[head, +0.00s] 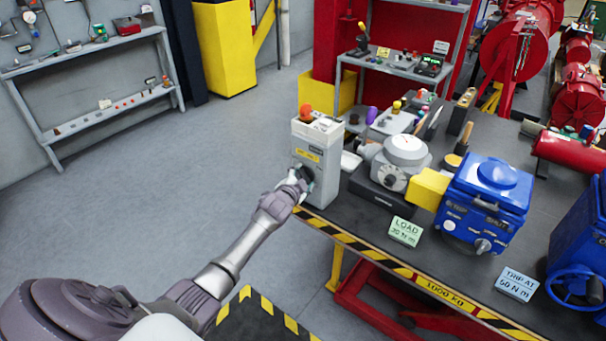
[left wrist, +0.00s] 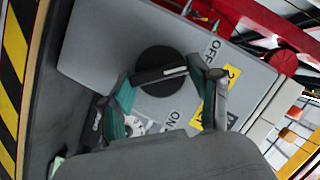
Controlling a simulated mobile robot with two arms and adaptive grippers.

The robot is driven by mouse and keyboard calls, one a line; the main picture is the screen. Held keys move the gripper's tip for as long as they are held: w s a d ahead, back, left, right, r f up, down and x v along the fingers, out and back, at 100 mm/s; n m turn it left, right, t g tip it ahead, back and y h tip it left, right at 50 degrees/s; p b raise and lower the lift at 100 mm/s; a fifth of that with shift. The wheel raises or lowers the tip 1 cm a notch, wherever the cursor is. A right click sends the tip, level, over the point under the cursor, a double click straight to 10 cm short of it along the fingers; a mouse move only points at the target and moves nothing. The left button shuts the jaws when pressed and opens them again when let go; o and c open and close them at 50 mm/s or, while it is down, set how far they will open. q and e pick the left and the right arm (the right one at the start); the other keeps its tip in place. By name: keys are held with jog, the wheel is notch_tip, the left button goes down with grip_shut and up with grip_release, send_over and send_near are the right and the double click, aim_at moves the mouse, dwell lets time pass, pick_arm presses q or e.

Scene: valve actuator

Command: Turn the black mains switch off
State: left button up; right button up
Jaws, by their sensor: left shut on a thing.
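The black mains switch (left wrist: 158,72) is a round knob with a raised bar and a white pointer line, on the front of a grey box (head: 318,188). In the left wrist view the OFF label (left wrist: 212,49) is at its upper right and the ON label (left wrist: 173,119) at its lower right. The white line points right, between the two labels. My left gripper (head: 303,177) is at the box front, its green-padded fingers shut on the ends of the knob's bar. In the head view the gripper hides the knob. My right gripper is not in view.
The box stands at the left corner of a dark bench with a yellow-black striped edge (head: 430,284). An orange-red button (head: 306,112) tops the box. A gauge unit (head: 405,150) and a blue actuator (head: 485,205) stand to its right. The floor to the left is clear.

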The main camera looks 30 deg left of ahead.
pick_arm(q)
jog(key=shift+f, duration=0.15)
dwell(0.3)
jog(key=o, duration=1.1)
jog(key=shift+o, duration=0.2)
jog(key=v, duration=1.2)
jog(key=shift+a, duration=0.1)
